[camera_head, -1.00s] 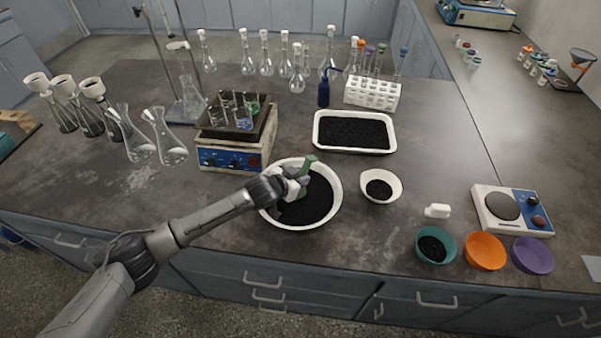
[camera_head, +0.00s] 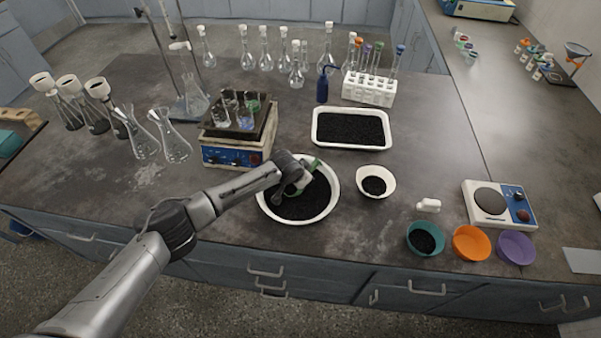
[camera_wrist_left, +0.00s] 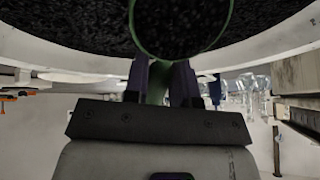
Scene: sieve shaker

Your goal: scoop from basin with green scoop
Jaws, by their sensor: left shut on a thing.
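A white round basin (camera_head: 330,205) full of black granules stands near the front edge of the bench. My left gripper (camera_head: 303,178) is over the basin, shut on the green scoop (camera_head: 316,164), only part of which shows in the head view. In the left wrist view my gripper (camera_wrist_left: 160,85) grips the scoop's green handle. The scoop's round green rim (camera_wrist_left: 218,42) shows at the top, with black granules within it. The basin's white wall (camera_wrist_left: 60,50) and black granules lie around it. Whether the scoop touches the granules is unclear. My right gripper is not in view.
A white tray of black granules (camera_head: 391,118) and a small white bowl (camera_head: 388,178) stand beyond and right of the basin. Teal (camera_head: 411,246), orange (camera_head: 471,244) and purple (camera_head: 516,248) bowls are at right. A hotplate (camera_head: 250,157) with beakers stands behind left.

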